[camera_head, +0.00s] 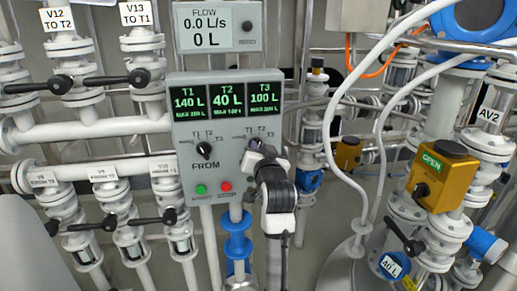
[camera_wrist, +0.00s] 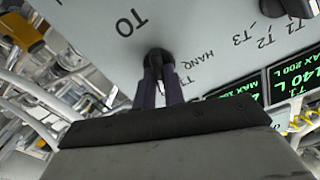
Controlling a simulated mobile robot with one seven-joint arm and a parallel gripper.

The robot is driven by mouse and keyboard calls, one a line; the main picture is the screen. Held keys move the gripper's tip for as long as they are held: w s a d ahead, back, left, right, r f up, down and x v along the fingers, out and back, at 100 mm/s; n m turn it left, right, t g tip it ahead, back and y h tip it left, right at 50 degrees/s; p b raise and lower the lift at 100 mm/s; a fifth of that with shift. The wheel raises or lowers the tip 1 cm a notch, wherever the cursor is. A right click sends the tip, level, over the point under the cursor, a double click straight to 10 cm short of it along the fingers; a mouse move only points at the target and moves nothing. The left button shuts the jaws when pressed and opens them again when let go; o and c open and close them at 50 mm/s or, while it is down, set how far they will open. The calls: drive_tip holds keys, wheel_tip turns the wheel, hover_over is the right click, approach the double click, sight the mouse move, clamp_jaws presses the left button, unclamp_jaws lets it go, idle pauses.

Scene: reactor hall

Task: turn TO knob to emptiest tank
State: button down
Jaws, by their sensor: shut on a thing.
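The grey control panel (camera_head: 180,180) shows three green readouts: T1 at 140 L, T2 at 40 L (camera_head: 228,98) and T3 at 100 L. The FROM knob (camera_head: 204,149) is black and sits on the panel's left half. The TO knob (camera_wrist: 157,58) is black and sits beside the TO label in the wrist view. My gripper (camera_head: 258,150) is at the panel's right half and covers most of this knob in the head view. In the wrist view its dark fingers (camera_wrist: 160,82) are shut on the TO knob. The knob's pointing direction is hidden.
A green button (camera_head: 201,189) and a red button (camera_head: 226,187) sit low on the panel, left of my arm. A flow display (camera_head: 206,24) reading 0 L is above. White hoses (camera_head: 327,130) and a yellow valve box (camera_head: 441,177) marked OPEN stand right.

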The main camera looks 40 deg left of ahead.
drive_tip(key=c, duration=1.5)
unclamp_jaws()
drive_tip(key=b+v, duration=0.3)
drive_tip(key=v, duration=1)
drive_tip(key=shift+s+d+b, duration=0.25)
drive_tip(key=shift+d+b, duration=0.05)
drive_tip(key=shift+d, duration=0.05)
